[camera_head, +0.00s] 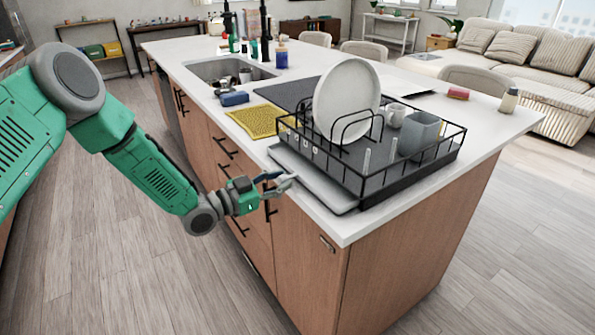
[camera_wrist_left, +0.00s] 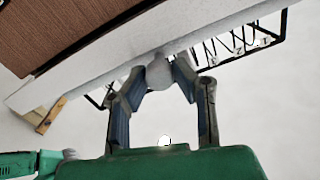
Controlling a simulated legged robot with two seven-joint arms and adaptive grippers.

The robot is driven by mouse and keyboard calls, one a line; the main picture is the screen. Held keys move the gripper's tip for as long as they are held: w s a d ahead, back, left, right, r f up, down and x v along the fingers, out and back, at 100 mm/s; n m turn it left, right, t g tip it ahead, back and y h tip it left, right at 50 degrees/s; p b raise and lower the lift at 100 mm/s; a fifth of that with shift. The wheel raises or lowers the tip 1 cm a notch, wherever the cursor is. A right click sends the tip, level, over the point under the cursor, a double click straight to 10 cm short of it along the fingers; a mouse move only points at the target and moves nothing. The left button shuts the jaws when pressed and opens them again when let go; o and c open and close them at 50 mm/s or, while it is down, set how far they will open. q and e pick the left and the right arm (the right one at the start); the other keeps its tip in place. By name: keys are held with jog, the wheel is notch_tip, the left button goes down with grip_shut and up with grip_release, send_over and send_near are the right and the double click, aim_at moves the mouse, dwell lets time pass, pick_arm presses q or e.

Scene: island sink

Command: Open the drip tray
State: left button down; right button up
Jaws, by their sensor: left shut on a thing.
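The drip tray (camera_head: 312,184) is a flat light grey tray on the island counter, under the black wire dish rack (camera_head: 400,165). A strip of it shows beyond the rack's near-left side; the rest is hidden beneath the rack. My left gripper (camera_head: 286,181) is at the counter edge, at the tray's left end. In the left wrist view my left gripper (camera_wrist_left: 158,78) has its two fingers closed around a rounded pale grey tab (camera_wrist_left: 159,71), which appears to be part of the tray. My right gripper is not in view.
The rack holds a white plate (camera_head: 346,100), a white mug (camera_head: 395,115) and a grey cup (camera_head: 419,133). The floor left of the island is clear.

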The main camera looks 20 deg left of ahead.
pick_arm(q)
jog(key=p+v, duration=0.3)
jog(key=v, duration=1.5)
jog(key=shift+s+a+f, duration=0.2)
jog(key=shift+a+f, duration=0.15)
jog(key=c, duration=1.4)
grip_release()
jog(key=shift+o, duration=0.4)
jog(key=shift+w+a, duration=0.1)
jog(key=shift+w, duration=0.15)
jog(key=shift+r+p, duration=0.1)
jog(key=shift+p, duration=0.2)
jog(key=v, duration=1.2)
jog(key=shift+a, duration=0.15)
